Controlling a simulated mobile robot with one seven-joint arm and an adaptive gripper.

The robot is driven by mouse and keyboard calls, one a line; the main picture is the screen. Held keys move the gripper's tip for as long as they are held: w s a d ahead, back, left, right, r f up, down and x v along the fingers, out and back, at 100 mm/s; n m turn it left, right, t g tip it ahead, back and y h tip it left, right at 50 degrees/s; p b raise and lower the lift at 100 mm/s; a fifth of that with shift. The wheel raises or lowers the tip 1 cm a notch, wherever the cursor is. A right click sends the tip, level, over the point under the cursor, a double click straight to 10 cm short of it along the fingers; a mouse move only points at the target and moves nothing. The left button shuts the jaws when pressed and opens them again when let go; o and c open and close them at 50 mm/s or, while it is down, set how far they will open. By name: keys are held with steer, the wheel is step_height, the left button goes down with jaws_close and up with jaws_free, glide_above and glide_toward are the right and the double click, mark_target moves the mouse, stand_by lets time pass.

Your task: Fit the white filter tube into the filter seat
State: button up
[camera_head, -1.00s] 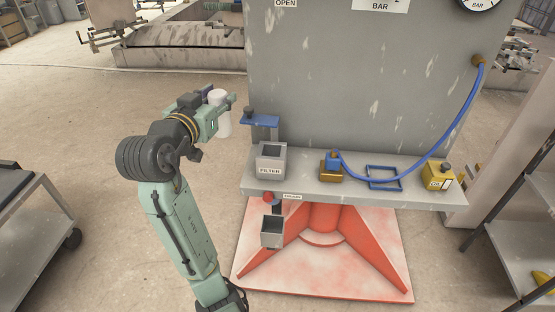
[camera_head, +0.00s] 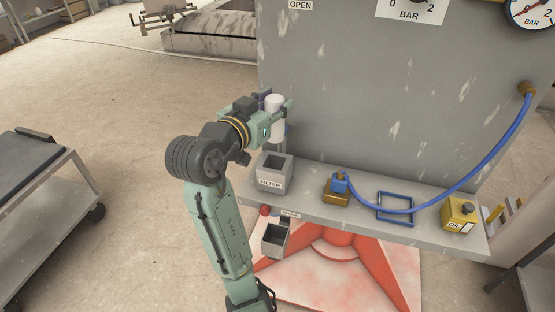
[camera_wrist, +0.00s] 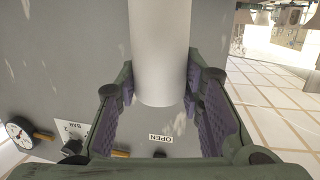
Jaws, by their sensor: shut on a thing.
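My gripper (camera_head: 284,115) is shut on the white filter tube (camera_head: 275,122) and holds it upright in the air. The tube also shows in the wrist view (camera_wrist: 158,60), between the two finger pads. The filter seat (camera_head: 275,172) is a grey square box labelled FILTER, with a dark open top, on the left end of the grey shelf. The tube is above the seat's back edge in the head view, with a gap between its lower end and the box. The exact alignment in depth is hard to tell.
A grey panel (camera_head: 360,80) rises behind the shelf (camera_head: 310,197). A small grey drain box (camera_head: 275,240) hangs below.

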mark_target(274, 139)
step_height(274, 139, down, 9)
steer(key=shift+f+b, duration=0.1)
steer(key=shift+b, duration=0.3)
step_height(274, 139, down, 5)
steer(key=b, duration=0.3)
steer(key=shift+r, duration=0.2)
steer(key=o, duration=1.2)
